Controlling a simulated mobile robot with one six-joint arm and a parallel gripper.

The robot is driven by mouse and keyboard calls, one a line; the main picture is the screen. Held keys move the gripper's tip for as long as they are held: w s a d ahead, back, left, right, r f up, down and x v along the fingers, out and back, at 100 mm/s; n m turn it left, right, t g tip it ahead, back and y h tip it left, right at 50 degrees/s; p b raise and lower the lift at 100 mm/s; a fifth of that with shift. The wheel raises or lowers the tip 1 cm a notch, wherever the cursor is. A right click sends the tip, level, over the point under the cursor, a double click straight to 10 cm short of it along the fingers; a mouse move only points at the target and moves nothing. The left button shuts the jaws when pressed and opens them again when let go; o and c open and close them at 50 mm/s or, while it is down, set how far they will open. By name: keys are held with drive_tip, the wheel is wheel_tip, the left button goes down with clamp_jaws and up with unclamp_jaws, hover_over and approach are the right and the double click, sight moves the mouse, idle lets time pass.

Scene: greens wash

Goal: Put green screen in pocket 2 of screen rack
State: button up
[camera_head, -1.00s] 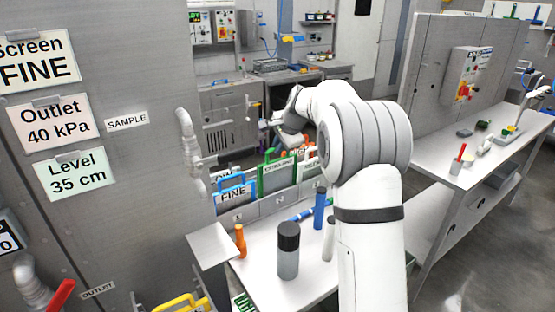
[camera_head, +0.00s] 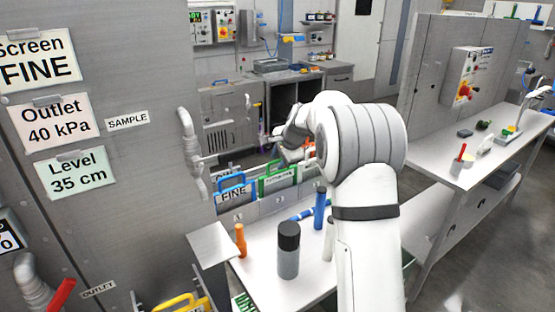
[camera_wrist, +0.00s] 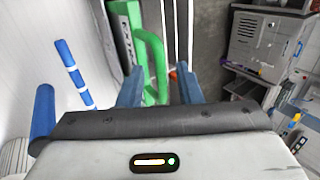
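The green screen (camera_head: 280,183), with a green loop handle, stands upright in the grey screen rack (camera_head: 256,213), behind the plate marked 2. It looks low in that pocket; its lower edge is hidden. My gripper (camera_wrist: 160,88) is at the handle, which also shows in the wrist view (camera_wrist: 160,75). The bar lies between my two blue-grey fingers, with a narrow gap showing beside it, so the fingers look open around it. In the head view my arm hides part of the gripper.
The blue-handled FINE screen (camera_head: 234,192) stands in pocket 1, left of the green one. A dark-capped bottle (camera_head: 288,250), an orange bottle (camera_head: 240,241) and a blue cylinder (camera_head: 319,210) stand in front of the rack. A pipe (camera_head: 190,150) runs along the tank at left.

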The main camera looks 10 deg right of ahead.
drive_tip(key=b+v, duration=0.1)
drive_tip(key=v, duration=1.1)
drive_tip(key=shift+r, duration=0.15)
drive_tip(key=s+a+f+n+g+h, duration=0.1)
drive_tip(key=s+f+n, duration=0.2)
drive_tip(key=s, duration=0.9)
drive_tip(key=s+a+f+n+g, duration=0.1)
drive_tip(key=s+f+n, duration=0.3)
drive_tip(key=s, duration=0.9)
drive_tip(key=s+a+f+n+g+h, duration=0.1)
drive_tip(key=s+f+n, duration=0.2)
drive_tip(key=s, duration=1)
drive_tip(key=n, duration=0.3)
drive_tip(key=shift+a+f+n+g+h, duration=0.2)
drive_tip(key=shift+f+n+g+h, duration=0.05)
drive_tip(key=shift+n+g+h, duration=0.05)
drive_tip(key=shift+s, duration=0.1)
